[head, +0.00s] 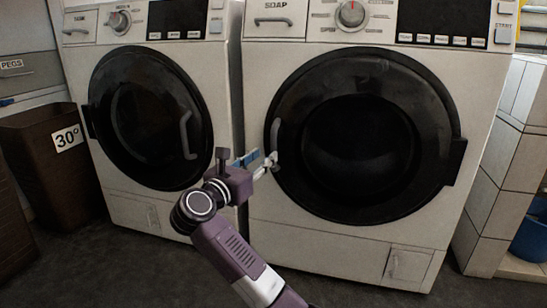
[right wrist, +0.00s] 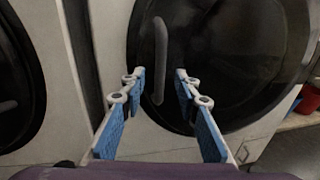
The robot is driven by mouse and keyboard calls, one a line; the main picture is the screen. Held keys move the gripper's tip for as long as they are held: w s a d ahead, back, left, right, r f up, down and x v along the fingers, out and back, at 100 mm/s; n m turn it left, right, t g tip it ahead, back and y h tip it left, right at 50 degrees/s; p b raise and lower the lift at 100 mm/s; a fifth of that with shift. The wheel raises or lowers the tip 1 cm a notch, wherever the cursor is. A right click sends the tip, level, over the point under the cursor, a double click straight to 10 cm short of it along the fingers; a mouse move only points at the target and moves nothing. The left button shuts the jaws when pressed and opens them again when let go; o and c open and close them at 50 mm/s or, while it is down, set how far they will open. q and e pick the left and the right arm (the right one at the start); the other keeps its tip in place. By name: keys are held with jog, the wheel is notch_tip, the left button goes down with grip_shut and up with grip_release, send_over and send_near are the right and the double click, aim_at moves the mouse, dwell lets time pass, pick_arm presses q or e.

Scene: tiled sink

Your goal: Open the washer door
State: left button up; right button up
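The right washer (head: 345,232) has a round black door (head: 360,135), which looks closed. Its curved grey handle (head: 275,136) is on the door's left side, with a hinge at the right. My right gripper (head: 268,163) is just beside the handle's lower end. In the right wrist view, my right gripper (right wrist: 160,78) is open, its blue-padded fingers spread on either side of the lower handle (right wrist: 160,58). I cannot tell whether the handle lies between the fingertips or just beyond them. The left washer's door (head: 150,120) also looks closed, with its handle (head: 185,135) at the right. My left gripper is not in view.
A dark brown bin marked 30° (head: 45,165) stands left of the left washer. A tiled block (head: 500,190) and a blue bucket (head: 532,235) are at the right. Dark floor (head: 130,270) in front of the washers is clear apart from my arm.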

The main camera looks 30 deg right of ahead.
aim_at(272, 150)
jog(key=b+x, duration=0.2)
jog(key=x, duration=0.3)
jog(key=shift+w+d+f+b, duration=0.1)
jog(key=shift+d+f+b, duration=0.1)
jog(key=shift+b, duration=0.15)
jog(key=shift+w+d+r, duration=0.15)
jog(key=shift+w+d, duration=0.2)
jog(key=shift+d, duration=0.25)
jog(key=shift+c, duration=0.4)
grip_shut()
